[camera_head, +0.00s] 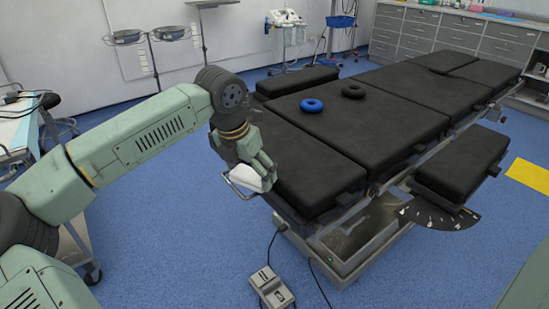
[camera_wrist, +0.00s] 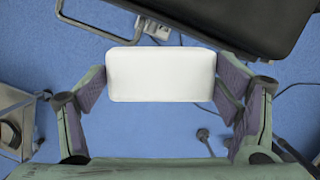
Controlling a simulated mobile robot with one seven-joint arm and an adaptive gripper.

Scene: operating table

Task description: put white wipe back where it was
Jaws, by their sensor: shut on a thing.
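The white wipe (camera_wrist: 160,75) is a white block with rounded corners. In the wrist view it sits between the two finger pads of my gripper (camera_wrist: 162,80), held level. In the head view my gripper (camera_head: 256,172) is beside the near left end of the operating table, shut on the wipe (camera_head: 249,178), which partly shows below the fingers. Blue floor shows beneath it in the wrist view.
The black padded operating table (camera_head: 310,165) is just right of my gripper. A blue ring (camera_head: 312,105) and a black ring (camera_head: 353,92) lie on it. A foot pedal (camera_head: 271,287) is on the floor below. A cart (camera_head: 20,130) stands at the left.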

